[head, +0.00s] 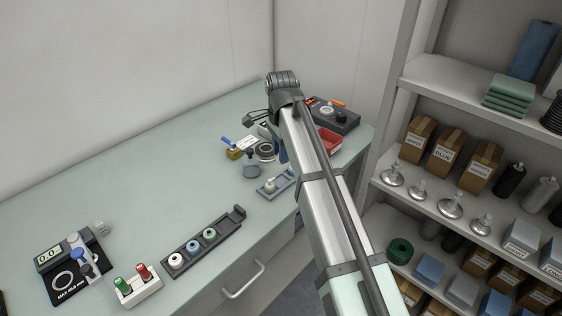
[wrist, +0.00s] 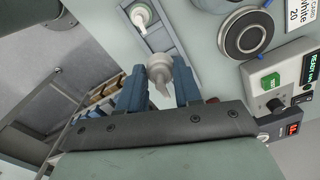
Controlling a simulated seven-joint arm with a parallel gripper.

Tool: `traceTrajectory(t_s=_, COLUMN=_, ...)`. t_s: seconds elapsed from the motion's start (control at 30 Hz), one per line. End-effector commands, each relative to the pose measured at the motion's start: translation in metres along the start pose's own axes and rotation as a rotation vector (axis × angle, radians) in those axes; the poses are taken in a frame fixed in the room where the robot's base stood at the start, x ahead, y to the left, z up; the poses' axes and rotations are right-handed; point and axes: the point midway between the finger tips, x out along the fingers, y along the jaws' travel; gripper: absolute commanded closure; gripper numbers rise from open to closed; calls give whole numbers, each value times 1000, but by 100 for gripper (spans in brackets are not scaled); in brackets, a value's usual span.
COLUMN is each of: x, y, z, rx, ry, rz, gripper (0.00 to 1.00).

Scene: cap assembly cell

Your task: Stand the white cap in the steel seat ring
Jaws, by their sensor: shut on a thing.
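The white cap (wrist: 158,66) shows in the wrist view as an off-white round piece with a narrower part toward me. My gripper (wrist: 160,85) is shut on it, with one blue finger on each side. The steel seat ring (wrist: 245,34) is a round metal ring with a dark face, at the upper right of the wrist view. It also shows in the head view (head: 266,150). The cap is apart from the ring, to its left in the wrist view. In the head view my arm hides most of my gripper (head: 283,155), and I cannot make out the held cap.
A small grey tray (head: 285,184) lies below the cap; a pale piece with green (wrist: 142,15) sits in it. A control box (wrist: 284,84) stands near the ring. The table's left middle is clear.

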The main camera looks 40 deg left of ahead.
Motion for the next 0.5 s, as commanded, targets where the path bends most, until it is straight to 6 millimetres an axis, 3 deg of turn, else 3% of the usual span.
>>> traceTrajectory(t_s=0.23, x=-13, y=-18, z=4, rx=-9, ry=-2, rz=10, gripper=79)
traceTrajectory(t_s=0.5, x=-14, y=-85, z=-2, rx=-17, ry=-5, rz=26, gripper=79)
